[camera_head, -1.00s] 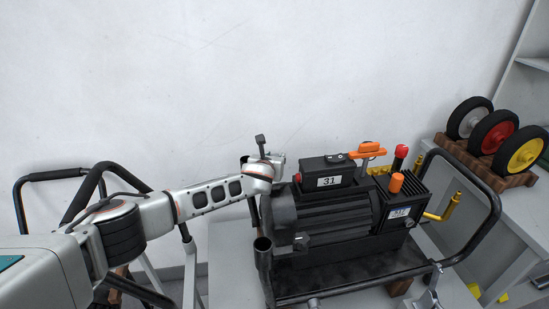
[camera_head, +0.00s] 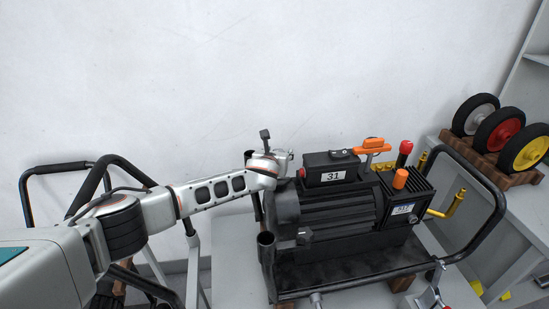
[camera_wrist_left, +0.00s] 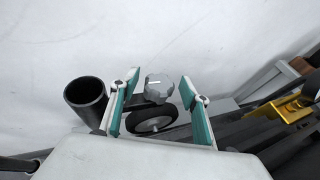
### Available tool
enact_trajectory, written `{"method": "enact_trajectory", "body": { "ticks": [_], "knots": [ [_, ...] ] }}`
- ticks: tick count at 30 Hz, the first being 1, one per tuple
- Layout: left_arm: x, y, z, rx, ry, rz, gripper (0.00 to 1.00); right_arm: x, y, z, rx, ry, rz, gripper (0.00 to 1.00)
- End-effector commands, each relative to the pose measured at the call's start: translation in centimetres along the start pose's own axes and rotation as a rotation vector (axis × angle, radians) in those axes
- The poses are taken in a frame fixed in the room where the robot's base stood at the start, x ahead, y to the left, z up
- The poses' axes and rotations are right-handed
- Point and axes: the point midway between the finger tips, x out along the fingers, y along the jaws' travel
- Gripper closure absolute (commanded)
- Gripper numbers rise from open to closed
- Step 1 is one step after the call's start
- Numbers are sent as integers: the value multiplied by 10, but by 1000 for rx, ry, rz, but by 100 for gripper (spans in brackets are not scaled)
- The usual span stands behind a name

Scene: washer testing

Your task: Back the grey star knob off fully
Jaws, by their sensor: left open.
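The grey star knob (camera_wrist_left: 159,88) shows in the left wrist view with a white mark on its face. It stands between the two green-lined fingers of my left gripper (camera_wrist_left: 158,108), with a gap on either side. The gripper is open. In the head view my left wrist (camera_head: 268,165) is at the far left corner of the black pump unit (camera_head: 325,207); the fingers and this knob are hidden there.
An open black tube (camera_wrist_left: 87,95) stands just left of the left finger, and a black wheel (camera_wrist_left: 152,120) lies below the knob. A black frame handle (camera_head: 478,185) rises at the right. Several wheels sit on a wooden rack (camera_head: 515,181).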

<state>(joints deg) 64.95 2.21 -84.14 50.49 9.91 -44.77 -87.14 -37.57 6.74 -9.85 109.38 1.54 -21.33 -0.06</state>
Motion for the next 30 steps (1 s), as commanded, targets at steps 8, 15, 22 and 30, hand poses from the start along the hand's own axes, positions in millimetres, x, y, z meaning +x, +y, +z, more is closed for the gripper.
{"method": "enact_trajectory", "body": {
  "ticks": [8, 15, 22, 30],
  "knots": [
    [-28, 0, 0, -1, 0, -3, 54, 0, 1, -1, -2, 2, 1, 54],
    [-58, 0, 0, -1, -1, -2, 54, 0, 1, -1, -2, 2, 1, 54],
    [-89, 0, 0, -1, -1, -2, 54, 0, 1, -1, -2, 2, 1, 54],
    [-111, 0, 0, -1, -1, 0, 54, 0, 1, -1, -2, 2, 1, 54]
  ]
}}
